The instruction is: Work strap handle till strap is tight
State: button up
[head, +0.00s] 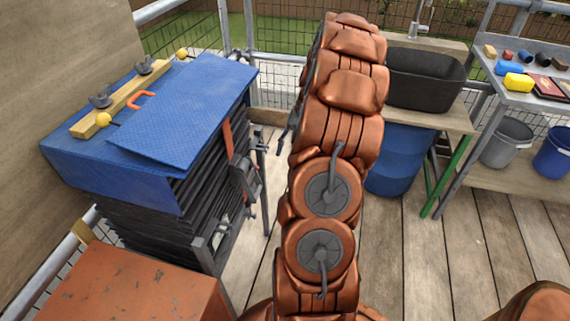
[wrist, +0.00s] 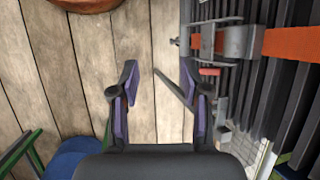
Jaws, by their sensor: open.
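An orange strap (head: 228,138) runs down the side of the stack of dark tiles (head: 208,185) under a blue cover. A grey metal ratchet (head: 243,172) sits on it. In the wrist view the strap (wrist: 290,44) comes from the right into the ratchet (wrist: 238,43), and a short orange piece shows left of it. My gripper (wrist: 158,75) is open and empty over the planks, left of the ratchet. A thin grey bar (wrist: 172,88) lies by its right finger; I cannot tell whether this is the handle or whether they touch. In the head view my arm mostly hides the gripper.
The blue cover (head: 150,125) carries a wooden bar with yellow knobs and an orange handle. A rusty orange box (head: 130,293) stands at the front left. A blue barrel (head: 400,160) and a tool bench (head: 530,95) stand at the right. Plank floor (head: 480,250) is clear right of my arm.

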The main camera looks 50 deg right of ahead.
jog(key=shift+v, duration=2.15)
jog(key=shift+s, duration=0.1)
